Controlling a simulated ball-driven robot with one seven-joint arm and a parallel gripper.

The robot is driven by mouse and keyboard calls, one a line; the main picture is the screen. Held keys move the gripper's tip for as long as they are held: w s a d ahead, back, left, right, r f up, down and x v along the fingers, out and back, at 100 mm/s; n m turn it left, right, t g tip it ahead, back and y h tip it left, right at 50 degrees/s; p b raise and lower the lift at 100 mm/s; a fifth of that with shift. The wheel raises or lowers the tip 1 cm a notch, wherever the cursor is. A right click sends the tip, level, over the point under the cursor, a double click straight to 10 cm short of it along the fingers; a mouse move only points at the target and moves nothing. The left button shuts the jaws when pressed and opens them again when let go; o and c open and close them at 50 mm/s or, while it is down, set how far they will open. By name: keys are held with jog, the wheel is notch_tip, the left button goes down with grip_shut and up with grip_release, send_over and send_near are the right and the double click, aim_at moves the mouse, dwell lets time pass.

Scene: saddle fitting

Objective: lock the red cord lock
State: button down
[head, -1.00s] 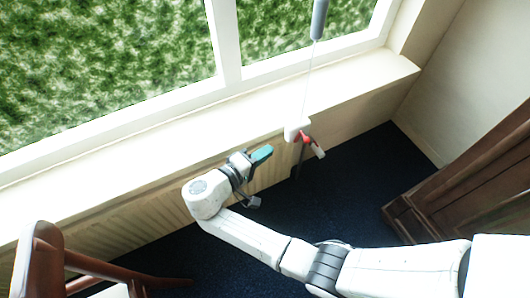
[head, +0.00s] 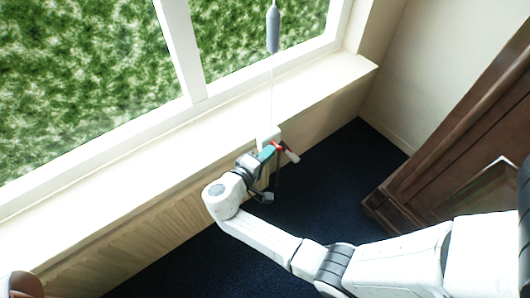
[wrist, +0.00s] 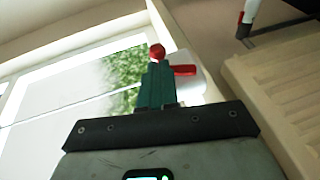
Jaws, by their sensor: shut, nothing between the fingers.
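The cord lock is a white block (head: 266,131) at the sill's front edge, with a red part (head: 278,146) and a lever with a white end (head: 292,156) sticking out to the lower right. My gripper (head: 267,152) is shut and empty, its teal fingers right beside the lock and partly covering it. In the wrist view the shut fingers (wrist: 156,82) stand in front of the white block (wrist: 186,84). A red ball (wrist: 157,51) shows at their tips and a red bar (wrist: 184,70) to their right. Whether they touch the lock, I cannot tell.
A thin cord runs up from the lock to a grey weight (head: 272,30) before the window. The sill (head: 190,150) and ribbed wall below lie behind my arm. A brown wooden cabinet (head: 440,150) stands at right. Dark blue carpet (head: 335,185) between is clear.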

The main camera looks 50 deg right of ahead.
jog(key=shift+d+r+y+p, duration=0.2)
jog(key=shift+y+p, duration=0.2)
jog(key=shift+p, duration=0.3)
jog(key=d+y+p, duration=0.1)
jog(key=y+p, duration=0.1)
jog(key=p, duration=0.1)
jog(key=s+d+m+t+y+p, duration=0.1)
jog(key=y+p, duration=0.2)
jog(key=p, duration=0.1)
jog(key=d+r+m+y+p, duration=0.1)
jog(key=d+y+p, duration=0.1)
jog(key=y+p, duration=0.1)
jog(key=shift+s+t+p, duration=0.15)
jog(key=shift+t+p, duration=0.15)
jog(key=shift+p, duration=0.4)
jog(key=shift+d+f+y+p, duration=0.15)
jog(key=shift+y+p, duration=0.1)
jog(key=shift+y, duration=0.3)
jog(key=shift+d+f+y+p, duration=0.15)
jog(key=shift+y+p, duration=0.1)
jog(key=shift+y, duration=0.3)
jog(key=shift+s+f, duration=0.1)
jog(key=shift+f, duration=0.15)
jog(key=shift+r, duration=0.2)
jog(key=shift+r+p, duration=0.7)
jog(key=shift+p, duration=0.1)
